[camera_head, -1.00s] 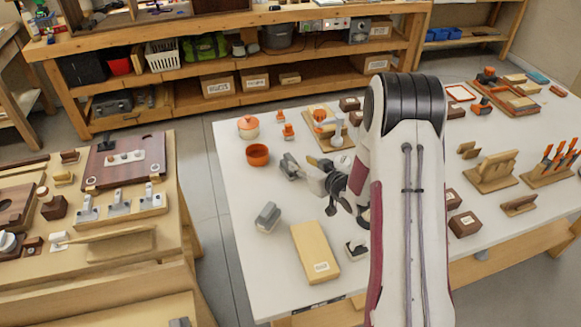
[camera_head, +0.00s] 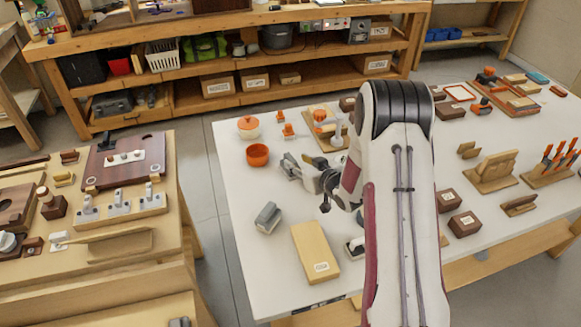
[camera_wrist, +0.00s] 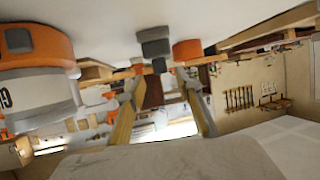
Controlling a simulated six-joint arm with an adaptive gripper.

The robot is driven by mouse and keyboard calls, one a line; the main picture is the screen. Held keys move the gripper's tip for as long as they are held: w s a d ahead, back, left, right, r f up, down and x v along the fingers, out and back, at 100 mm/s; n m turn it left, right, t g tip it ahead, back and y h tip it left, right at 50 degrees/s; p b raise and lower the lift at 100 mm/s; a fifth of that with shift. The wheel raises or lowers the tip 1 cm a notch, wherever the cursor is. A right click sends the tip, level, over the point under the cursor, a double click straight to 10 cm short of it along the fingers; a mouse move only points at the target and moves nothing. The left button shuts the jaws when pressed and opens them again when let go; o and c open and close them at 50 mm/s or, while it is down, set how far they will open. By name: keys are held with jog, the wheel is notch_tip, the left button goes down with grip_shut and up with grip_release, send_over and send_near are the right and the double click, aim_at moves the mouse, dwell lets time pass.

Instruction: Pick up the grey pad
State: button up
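A grey block (camera_head: 268,217), which looks like the grey pad, lies on the white table (camera_head: 245,270) left of the wooden board. Another grey piece (camera_head: 291,166) is farther back, close to my gripper; I cannot tell whether they touch. My gripper (camera_head: 308,172) is low over the table, pointing left, partly hidden by my arm. In the wrist view, my gripper (camera_wrist: 162,85) has its fingers spread apart with nothing visibly held. A grey block (camera_wrist: 155,42) shows beyond the fingertips, beside the orange bowl (camera_wrist: 187,50); I cannot tell which grey piece it is.
The pale wooden board (camera_head: 315,252) lies near the table's front edge. The orange bowl also shows in the head view (camera_head: 257,155), with an orange-lidded pot (camera_head: 248,127) behind it. Brown boxes (camera_head: 463,223) stand right of my arm. Table around the nearer grey block is clear.

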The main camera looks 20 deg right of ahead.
aim_at(292, 159)
jog(key=shift+w, duration=0.15)
jog(key=shift+x, duration=2.45)
jog(key=shift+a, duration=0.15)
grip_shut()
